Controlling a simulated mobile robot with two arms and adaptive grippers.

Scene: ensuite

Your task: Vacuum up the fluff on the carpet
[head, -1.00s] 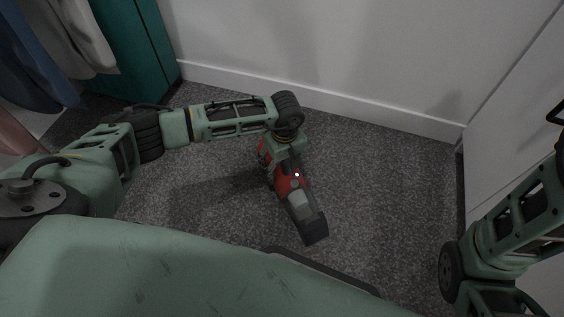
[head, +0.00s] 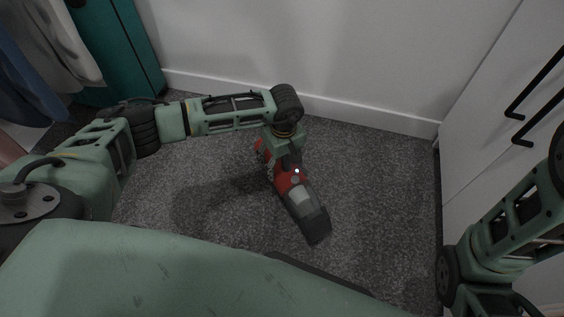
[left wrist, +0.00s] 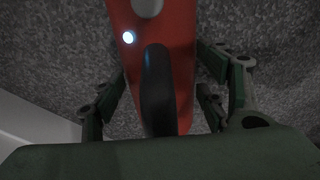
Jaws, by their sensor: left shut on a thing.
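A red and grey handheld vacuum (head: 296,194) is held by my left gripper (head: 286,158), its nozzle pointing down and to the right, close to the grey carpet (head: 375,200). I cannot tell whether the nozzle touches the carpet. In the left wrist view the vacuum's red body (left wrist: 178,60) and black handle lie between the fingers of my left gripper (left wrist: 160,95), and a white light glows on it. I cannot make out any fluff on the speckled carpet. My right arm shows at the right edge, but its gripper is out of view.
A white wall with a skirting board (head: 350,112) runs along the back. A white cabinet with black handles (head: 520,110) stands at the right. A teal cabinet (head: 115,45) and hanging clothes (head: 40,50) are at the back left. Open carpet lies around the vacuum.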

